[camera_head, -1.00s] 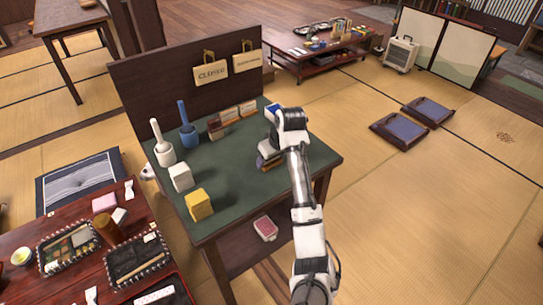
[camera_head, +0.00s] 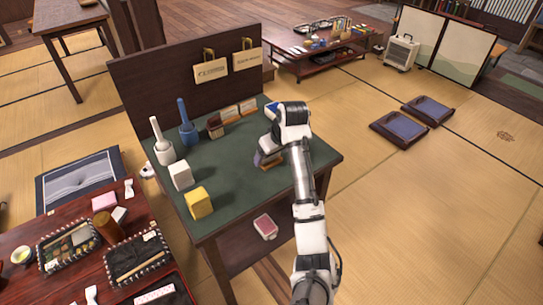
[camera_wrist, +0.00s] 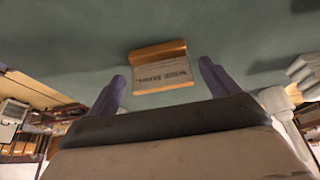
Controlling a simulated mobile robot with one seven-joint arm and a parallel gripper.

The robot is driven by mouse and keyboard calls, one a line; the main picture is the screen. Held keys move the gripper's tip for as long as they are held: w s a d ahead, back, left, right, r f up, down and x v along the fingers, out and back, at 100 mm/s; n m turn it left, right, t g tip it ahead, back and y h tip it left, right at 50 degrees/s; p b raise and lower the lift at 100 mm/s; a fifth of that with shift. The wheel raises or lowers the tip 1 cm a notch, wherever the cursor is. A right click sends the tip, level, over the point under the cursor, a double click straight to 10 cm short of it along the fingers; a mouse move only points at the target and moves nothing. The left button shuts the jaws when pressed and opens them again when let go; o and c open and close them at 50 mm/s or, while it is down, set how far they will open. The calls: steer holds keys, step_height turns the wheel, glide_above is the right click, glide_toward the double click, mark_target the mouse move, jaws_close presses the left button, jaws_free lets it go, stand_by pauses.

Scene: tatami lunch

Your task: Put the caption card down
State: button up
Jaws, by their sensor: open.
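The caption card (camera_wrist: 160,80) shows in the wrist view as a pale printed face with a wooden strip along its upper edge and a thin wooden lower edge. It appears against the green tabletop (camera_wrist: 70,50). My gripper (camera_wrist: 163,70) is open, with one purple finger on each side of the card and a visible gap to each. I cannot tell whether the card's base rests fully on the table. In the head view my gripper (camera_head: 267,158) is low over the right part of the green table (camera_head: 235,165); my wrist hides most of the card there.
Wooden-based cards (camera_head: 230,114) stand along the back of the table. A blue mallet-like piece (camera_head: 187,125), a white one (camera_head: 161,145), a white block (camera_head: 180,176) and a yellow block (camera_head: 198,202) stand left. The table's middle is clear. A dark back panel (camera_head: 180,80) rises behind.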

steer(key=p+v, duration=0.2)
steer(key=v, duration=0.8)
steer(key=shift+r, duration=0.2)
steer(key=shift+s, duration=0.1)
